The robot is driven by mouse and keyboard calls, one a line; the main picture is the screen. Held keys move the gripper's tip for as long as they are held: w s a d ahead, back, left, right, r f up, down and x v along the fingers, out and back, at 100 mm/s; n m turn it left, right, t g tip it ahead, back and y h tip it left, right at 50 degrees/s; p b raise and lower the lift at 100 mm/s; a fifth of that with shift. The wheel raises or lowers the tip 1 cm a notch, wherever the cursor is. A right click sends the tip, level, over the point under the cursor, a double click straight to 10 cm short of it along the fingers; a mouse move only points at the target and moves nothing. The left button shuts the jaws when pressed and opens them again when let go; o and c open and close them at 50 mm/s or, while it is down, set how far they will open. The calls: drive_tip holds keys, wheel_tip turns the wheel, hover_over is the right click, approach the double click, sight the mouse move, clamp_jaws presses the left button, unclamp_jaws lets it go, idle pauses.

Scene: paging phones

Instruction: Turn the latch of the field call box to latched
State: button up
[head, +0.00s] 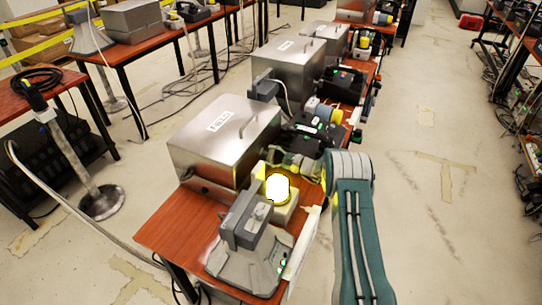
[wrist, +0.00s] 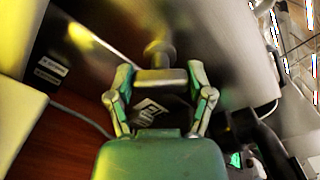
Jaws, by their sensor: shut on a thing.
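The field call box is most likely the large metal box (head: 222,140) with a white label on top, standing on the near wooden table. In the wrist view its metal face (wrist: 235,65) fills the background. The latch (wrist: 160,79), a short bar on a round stem, stands out from that face. The bar lies crosswise between the two fingers of my gripper (wrist: 161,76), which is shut on it. In the head view my gripper (head: 290,162) is at the box's right side, partly behind the glowing yellow lamp. The latch is hidden there.
A grey desk phone (head: 245,225) and the lit yellow lamp (head: 277,187) stand close by on the near table (head: 165,232). Dark devices with cables crowd the table beyond my gripper. Another metal box (head: 288,70) stands farther back. The floor on the right is open.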

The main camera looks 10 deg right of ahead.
drive_tip(key=shift+s+f+n, duration=0.1)
drive_tip(key=shift+n, duration=1.5)
drive_tip(key=shift+f, duration=0.1)
drive_tip(key=o, duration=1.1)
drive_tip(key=v, duration=1.2)
drive_tip(key=shift+n, duration=0.3)
